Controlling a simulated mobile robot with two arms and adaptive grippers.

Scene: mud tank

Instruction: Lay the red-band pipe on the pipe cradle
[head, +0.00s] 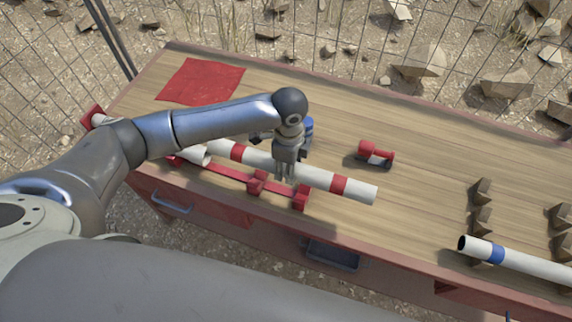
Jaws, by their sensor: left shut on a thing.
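The red-band pipe (312,178) is a white tube with two red bands, lying diagonally in the middle of the head view. My left gripper (285,172) points down and is shut on it between the bands. I cannot tell whether the pipe touches the tabletop. The pipe cradle appears to be the brown notched blocks (481,220) in two rows at the right, well apart from the pipe. A blue-band pipe (530,264) lies at the front of these blocks. My right gripper is not in view.
A red bar with red jaw blocks (257,182) runs along the front edge, close to the held pipe. Another white pipe (194,154) is partly hidden behind my arm. A red and grey tool (376,154) and red cloth (202,82) lie on the wooden bench (430,165). The bench middle right is clear.

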